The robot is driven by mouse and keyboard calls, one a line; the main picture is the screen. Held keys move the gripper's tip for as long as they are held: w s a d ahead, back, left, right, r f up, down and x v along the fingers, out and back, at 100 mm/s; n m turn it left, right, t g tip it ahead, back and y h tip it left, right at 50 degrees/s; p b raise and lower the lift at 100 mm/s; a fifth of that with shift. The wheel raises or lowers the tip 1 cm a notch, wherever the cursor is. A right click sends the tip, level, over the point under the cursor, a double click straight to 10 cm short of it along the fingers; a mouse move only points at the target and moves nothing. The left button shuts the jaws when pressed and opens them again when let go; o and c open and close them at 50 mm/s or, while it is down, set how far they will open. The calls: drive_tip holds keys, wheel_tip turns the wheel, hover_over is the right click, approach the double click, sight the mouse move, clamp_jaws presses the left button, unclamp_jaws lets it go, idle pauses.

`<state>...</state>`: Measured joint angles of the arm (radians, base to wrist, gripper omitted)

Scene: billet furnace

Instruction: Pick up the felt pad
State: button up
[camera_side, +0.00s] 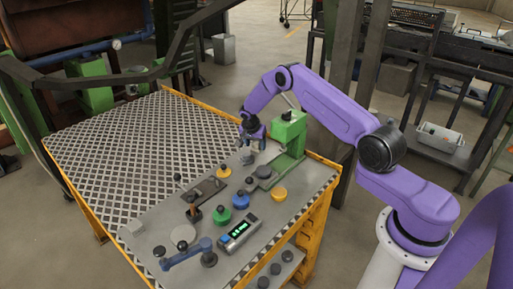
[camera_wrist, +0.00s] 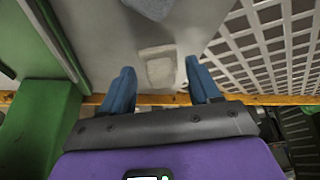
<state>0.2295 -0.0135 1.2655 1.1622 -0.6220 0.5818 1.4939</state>
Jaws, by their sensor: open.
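A small pale grey rectangular piece, which looks like the felt pad (camera_wrist: 160,70), lies on the grey panel in the wrist view, between my two blue fingers. In the side view a small grey piece (camera_side: 247,158) shows just below my gripper (camera_side: 252,145), beside the green press. My gripper (camera_wrist: 160,66) is open and points down, one finger to each side of the pad. Nothing is held. I cannot tell how far the fingertips are above the panel.
The green press (camera_side: 290,135) stands close on the right. A yellow knob (camera_side: 224,170), a dark grey knob (camera_side: 264,171) and a lever plate (camera_side: 205,190) are nearby. The perforated plate (camera_side: 130,150) on the left is bare.

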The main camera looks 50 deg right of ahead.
sight(255, 144)
drive_tip(key=shift+f, duration=0.1)
drive_tip(key=shift+c, duration=0.3)
drive_tip(key=c, duration=0.8)
wheel_tip(255, 144, up, 10)
drive_tip(key=shift+r, duration=0.1)
drive_tip(key=o, duration=0.3)
drive_tip(key=shift+c, duration=1)
